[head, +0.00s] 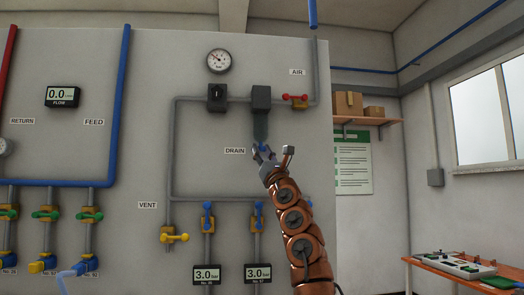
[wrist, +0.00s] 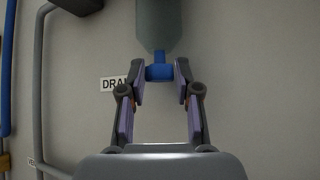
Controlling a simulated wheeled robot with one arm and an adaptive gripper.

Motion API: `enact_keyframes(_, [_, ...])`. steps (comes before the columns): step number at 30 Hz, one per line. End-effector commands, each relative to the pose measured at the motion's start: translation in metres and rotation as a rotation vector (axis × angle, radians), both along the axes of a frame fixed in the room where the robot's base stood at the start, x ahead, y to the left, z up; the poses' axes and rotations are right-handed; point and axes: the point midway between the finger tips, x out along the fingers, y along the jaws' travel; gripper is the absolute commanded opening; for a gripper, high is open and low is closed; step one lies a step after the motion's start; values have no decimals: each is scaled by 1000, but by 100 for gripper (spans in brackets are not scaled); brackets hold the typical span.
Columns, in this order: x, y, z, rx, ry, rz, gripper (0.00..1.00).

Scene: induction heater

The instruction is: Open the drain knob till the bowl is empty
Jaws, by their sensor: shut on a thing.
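The drain knob (wrist: 159,72) is a small blue piece under the bowl, and my gripper (wrist: 158,82) has its two fingers on either side of it, shut on it. The bowl (wrist: 158,22) is a grey-green translucent cup above the knob; I cannot tell whether liquid is in it. In the head view the bowl (head: 261,127) hangs below a dark filter block (head: 261,98), and my gripper (head: 264,153) reaches up to its bottom end beside the DRAIN label (head: 235,151). The knob is mostly hidden by the fingers there.
A grey pipe loop (head: 172,140) frames the bowl on the wall panel. A red AIR valve (head: 295,98) is at upper right, a pressure gauge (head: 219,61) above, and a yellow VENT valve (head: 174,237) at lower left. Two blue-handled valves (head: 208,216) stand below.

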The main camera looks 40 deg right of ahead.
Motion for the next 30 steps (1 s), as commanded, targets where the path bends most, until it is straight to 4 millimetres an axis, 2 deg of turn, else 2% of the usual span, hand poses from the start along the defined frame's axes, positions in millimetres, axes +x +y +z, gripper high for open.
enact_keyframes(20, [-1,-2,0,2,-2,35,0])
enact_keyframes(21, [-1,-2,0,2,-2,35,34])
enact_keyframes(28, [-1,-1,0,1,-2,35,58])
enact_keyframes(30, [-1,-1,0,1,-2,35,58])
